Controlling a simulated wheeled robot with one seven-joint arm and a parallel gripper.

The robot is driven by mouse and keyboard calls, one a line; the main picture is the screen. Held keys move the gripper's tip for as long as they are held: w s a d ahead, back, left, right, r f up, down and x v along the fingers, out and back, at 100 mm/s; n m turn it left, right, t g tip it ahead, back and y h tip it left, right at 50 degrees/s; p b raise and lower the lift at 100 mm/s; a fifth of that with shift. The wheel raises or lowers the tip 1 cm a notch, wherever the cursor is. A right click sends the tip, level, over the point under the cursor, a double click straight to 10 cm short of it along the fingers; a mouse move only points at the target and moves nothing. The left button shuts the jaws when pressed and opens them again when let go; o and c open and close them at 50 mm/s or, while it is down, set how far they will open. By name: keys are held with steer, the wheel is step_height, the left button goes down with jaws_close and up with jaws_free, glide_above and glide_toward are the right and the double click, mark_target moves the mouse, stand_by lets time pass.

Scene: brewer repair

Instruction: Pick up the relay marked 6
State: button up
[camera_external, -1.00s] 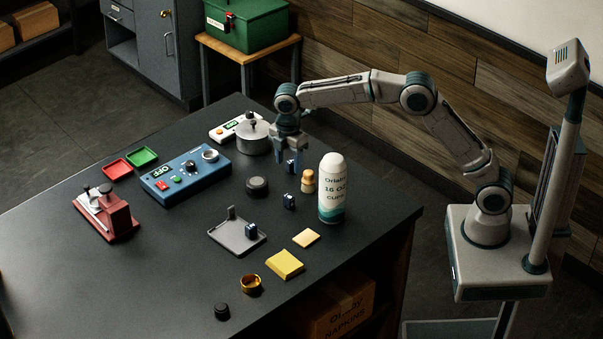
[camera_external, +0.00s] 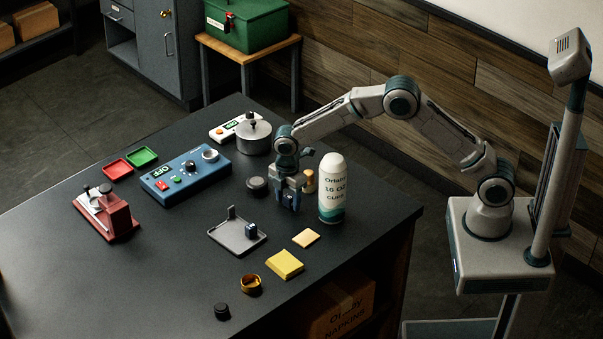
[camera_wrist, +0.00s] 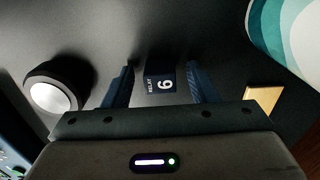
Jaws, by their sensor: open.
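The relay marked 6 (camera_wrist: 160,86), a small dark block with a white "RELAY 6" label, shows in the wrist view between the two blue fingers of my open gripper (camera_wrist: 161,70). Gaps show on both sides of it. In the external view my gripper (camera_external: 289,204) points down at the table, just left of the white and teal cup can. There the fingers hide most or all of the relay. Another small dark blue relay (camera_external: 251,230) stands on the grey tray (camera_external: 228,238); its marking is too small to read.
The tall can (camera_external: 332,190) stands close to the right of my gripper, a wooden-topped piece (camera_external: 310,182) just behind. A dark round knob (camera_external: 257,186) is to the left. Yellow pads (camera_external: 285,264) lie in front. A blue control box (camera_external: 185,177) stands farther left.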

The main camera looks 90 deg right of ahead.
steer(key=shift+f, duration=0.1)
steer(key=c, duration=1)
steer(key=shift+c, duration=0.2)
